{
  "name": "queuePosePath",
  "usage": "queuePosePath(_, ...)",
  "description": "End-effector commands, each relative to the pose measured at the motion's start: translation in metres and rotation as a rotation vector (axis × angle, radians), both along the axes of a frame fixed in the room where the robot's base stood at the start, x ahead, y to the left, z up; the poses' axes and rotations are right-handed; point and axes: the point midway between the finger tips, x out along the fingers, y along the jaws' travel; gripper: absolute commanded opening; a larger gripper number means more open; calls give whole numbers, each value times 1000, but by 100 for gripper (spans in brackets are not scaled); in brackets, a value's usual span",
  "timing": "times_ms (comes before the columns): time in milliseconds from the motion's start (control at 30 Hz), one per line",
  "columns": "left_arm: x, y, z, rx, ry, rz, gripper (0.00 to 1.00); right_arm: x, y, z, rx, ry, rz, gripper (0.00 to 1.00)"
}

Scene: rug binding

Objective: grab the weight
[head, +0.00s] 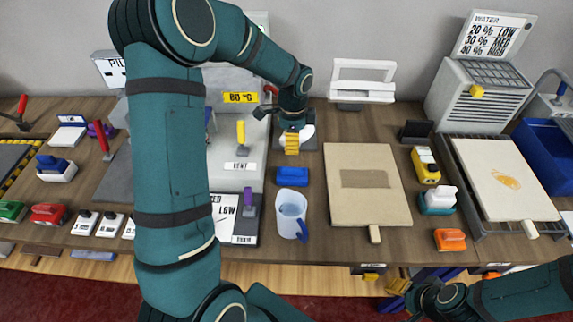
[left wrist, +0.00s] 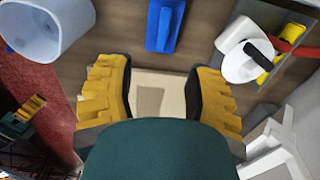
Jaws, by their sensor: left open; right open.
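No object in view is clearly labelled as the weight, so I cannot tell for certain which it is. A blue block (head: 292,177) lies on the table below my left gripper (head: 292,143) in the head view; a blue piece with a raised bar (left wrist: 164,24) shows at the top of the left wrist view. A white rounded object (head: 308,131) is partly hidden behind the left gripper. My left gripper (left wrist: 160,75) is open, with nothing between its yellow fingers. My right gripper (head: 396,286) is open and empty at the table's front edge.
A pale cup (head: 291,214) stands in front of the blue block. A beige board (head: 368,205) lies to its right, and a white frame (head: 362,80) stands behind. My left arm hides part of the table's left side.

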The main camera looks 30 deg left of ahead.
Motion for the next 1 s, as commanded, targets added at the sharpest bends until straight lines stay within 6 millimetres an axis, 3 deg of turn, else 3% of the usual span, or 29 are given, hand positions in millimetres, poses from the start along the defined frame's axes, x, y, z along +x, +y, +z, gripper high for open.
queuePosePath(167,0,-1,-5,-1,2,-1,53,0,0,0,-1,1,-1,47)
queuePosePath(500,-1,-2,-64,-2,3,0,53,0,0,-4,-1,1,-1,47)
queuePosePath(867,1,-1,-95,-1,2,0,53,0,0,-5,-2,1,-1,47)
queuePosePath(1000,3,-3,-115,-2,3,1,53,0,0,-4,-2,1,-1,47)
